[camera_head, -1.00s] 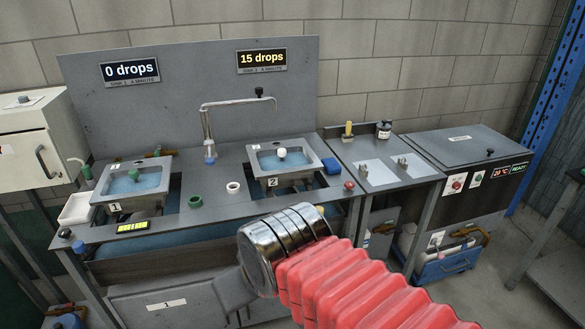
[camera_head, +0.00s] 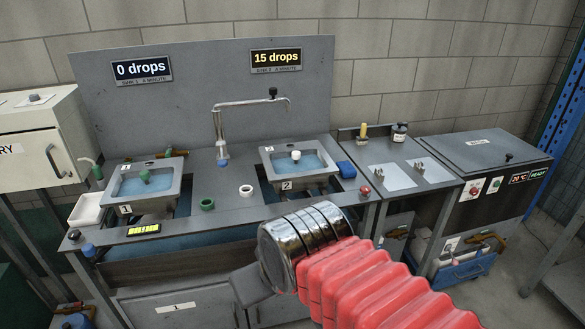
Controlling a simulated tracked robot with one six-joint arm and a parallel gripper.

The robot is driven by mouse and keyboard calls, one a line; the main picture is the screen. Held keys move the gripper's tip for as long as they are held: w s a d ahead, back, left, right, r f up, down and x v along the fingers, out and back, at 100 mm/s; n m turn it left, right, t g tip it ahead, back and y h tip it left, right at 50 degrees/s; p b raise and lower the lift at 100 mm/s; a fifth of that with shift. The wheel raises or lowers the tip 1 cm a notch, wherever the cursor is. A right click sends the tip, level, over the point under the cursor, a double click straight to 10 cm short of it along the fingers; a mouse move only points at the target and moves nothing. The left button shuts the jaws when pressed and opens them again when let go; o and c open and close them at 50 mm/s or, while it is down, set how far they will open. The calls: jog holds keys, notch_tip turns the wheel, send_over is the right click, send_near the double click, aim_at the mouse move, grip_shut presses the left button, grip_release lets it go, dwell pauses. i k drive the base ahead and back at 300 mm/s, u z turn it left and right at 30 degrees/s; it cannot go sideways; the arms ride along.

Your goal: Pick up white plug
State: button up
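A small white plug (camera_head: 295,155) shows in the water of sink 2 (camera_head: 270,167), the right basin. A white ring (camera_head: 246,190) lies on the counter between the basins, beside a green ring (camera_head: 207,204). A green plug (camera_head: 145,175) is in sink 1 (camera_head: 120,207), the left basin. My arm comes in from the lower right, with red bellows and a chrome cuff. A dark grey part at its end, my gripper (camera_head: 250,287), is mostly hidden by the cuff. It is in front of the counter, apart from the white plug. Its fingers cannot be made out.
A faucet (camera_head: 221,135) stands behind the counter between the basins. A white cabinet (camera_head: 40,145) is at left.

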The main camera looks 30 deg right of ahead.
aim_at(295, 155)
jog(key=i, duration=0.9)
